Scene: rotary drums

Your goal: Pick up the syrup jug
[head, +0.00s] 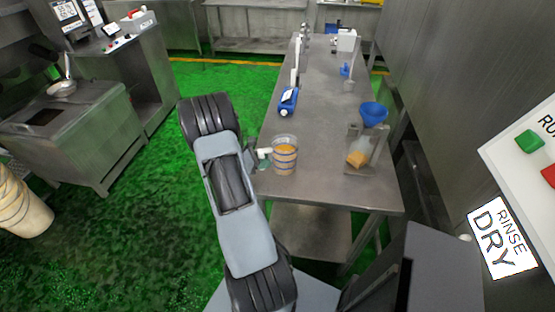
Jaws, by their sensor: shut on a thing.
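The syrup jug looks to be the clear round container (284,160) with amber contents and bluish bands, upright near the left front edge of the steel table. My gripper (265,154) is at its left side, shut on it. The fingers are small in this view and partly hidden behind my arm, so the exact place of the hold is hard to see. I cannot tell whether the jug's base touches the table.
On the steel table (325,105), a clear stand holds a blue funnel (373,113) above an amber piece (357,158), right of the jug. A blue-and-white tool (288,100) lies behind. A panel with buttons (530,150) is at right.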

